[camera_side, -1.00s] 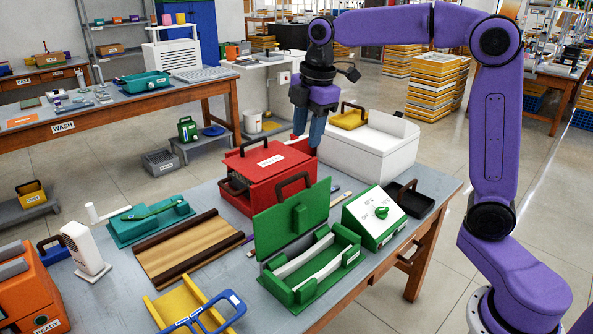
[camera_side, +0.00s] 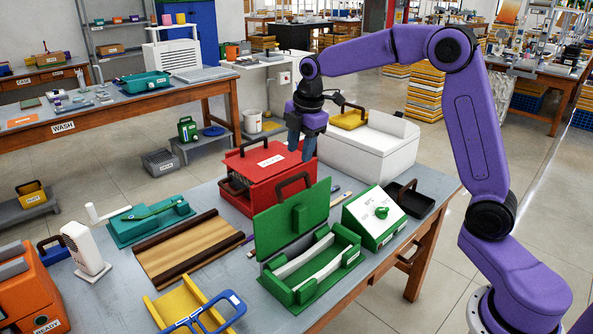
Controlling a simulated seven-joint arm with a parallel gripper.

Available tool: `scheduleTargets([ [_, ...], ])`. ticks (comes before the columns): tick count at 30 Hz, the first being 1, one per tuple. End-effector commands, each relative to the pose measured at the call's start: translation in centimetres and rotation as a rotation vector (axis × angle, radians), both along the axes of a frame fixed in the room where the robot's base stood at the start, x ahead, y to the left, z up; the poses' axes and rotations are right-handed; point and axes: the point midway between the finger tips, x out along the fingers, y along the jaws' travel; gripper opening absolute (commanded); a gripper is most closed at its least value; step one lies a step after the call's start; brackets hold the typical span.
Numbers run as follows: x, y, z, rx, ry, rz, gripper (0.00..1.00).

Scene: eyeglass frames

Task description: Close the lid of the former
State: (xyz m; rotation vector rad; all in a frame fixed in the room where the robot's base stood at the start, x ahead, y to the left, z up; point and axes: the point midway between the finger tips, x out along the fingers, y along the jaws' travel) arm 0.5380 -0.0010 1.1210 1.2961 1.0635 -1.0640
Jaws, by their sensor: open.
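A green former (camera_side: 338,281) stands open near the front right of the table, with two pale strips in its base. The red box partly hides the fingertip area.
The red box (camera_side: 268,180) with a handle stands behind the lid. A green control unit (camera_side: 374,214) and black tray (camera_side: 411,199) stand right of the former. A white bin (camera_side: 370,150) is behind. A brown striped mat (camera_side: 190,246) and blue-handled yellow item (camera_side: 185,303) lie left.

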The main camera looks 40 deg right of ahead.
Motion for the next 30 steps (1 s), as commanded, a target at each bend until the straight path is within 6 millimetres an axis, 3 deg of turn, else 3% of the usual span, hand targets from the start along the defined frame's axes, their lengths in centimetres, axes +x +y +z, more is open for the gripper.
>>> scheduleTargets([
  [6,0.7,0.0,-4.1,-0.001,0.006,0.0,0.42],
  [12,1.2,0.0,-6.4,-0.001,0.003,0.001,0.42],
  [25,1.4,0.0,-7.3,0.0,0.0,0.0,0.42],
  [26,1.4,0.0,-7.3,0.0,0.0,0.0,0.39],
  [29,1.4,0.0,-7.3,0.0,0.0,0.0,0.06],
  [30,1.4,0.0,-7.3,0.0,0.0,0.0,0.0],
])
